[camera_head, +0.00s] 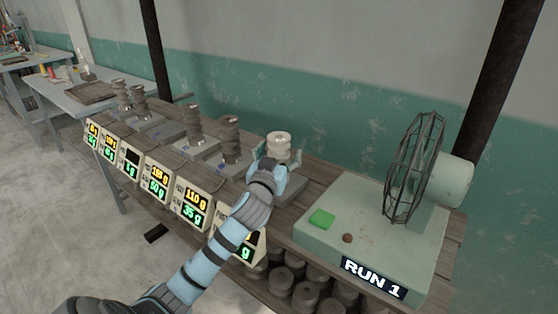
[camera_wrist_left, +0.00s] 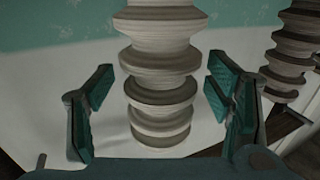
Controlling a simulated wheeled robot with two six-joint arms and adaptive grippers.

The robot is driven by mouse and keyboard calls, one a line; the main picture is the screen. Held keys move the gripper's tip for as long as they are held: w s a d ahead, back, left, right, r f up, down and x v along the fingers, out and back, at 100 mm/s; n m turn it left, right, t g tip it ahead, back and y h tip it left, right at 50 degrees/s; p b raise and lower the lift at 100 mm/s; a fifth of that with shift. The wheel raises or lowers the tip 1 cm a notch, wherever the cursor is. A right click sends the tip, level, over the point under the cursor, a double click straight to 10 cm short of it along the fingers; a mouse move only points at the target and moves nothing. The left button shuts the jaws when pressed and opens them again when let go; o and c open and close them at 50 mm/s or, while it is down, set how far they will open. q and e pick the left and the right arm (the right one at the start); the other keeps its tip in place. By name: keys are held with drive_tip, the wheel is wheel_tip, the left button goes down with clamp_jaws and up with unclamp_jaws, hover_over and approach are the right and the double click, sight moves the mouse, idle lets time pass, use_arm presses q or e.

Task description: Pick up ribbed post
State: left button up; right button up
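A pale ribbed post (camera_head: 279,143) stands upright at the right end of a row of scales on the bench. In the left wrist view the ribbed post (camera_wrist_left: 160,75) rises between the two teal pads of my left gripper (camera_wrist_left: 160,100). The pads are apart, with a visible gap on each side of the post. In the head view my left gripper (camera_head: 276,162) is at the post and hides its lower part. Several darker ribbed posts, one of them here (camera_head: 231,140), stand on the scales to the left. My right gripper is out of view.
A second ribbed post (camera_wrist_left: 290,55) is close on the right in the left wrist view. Lit number displays (camera_head: 192,207) line the bench front. A green console (camera_head: 380,245) with a caged fan (camera_head: 412,165), a green button and a "RUN 1" sign stands to the right.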

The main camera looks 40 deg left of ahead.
use_arm(q)
drive_tip(key=shift+r, duration=0.1)
clamp_jaws()
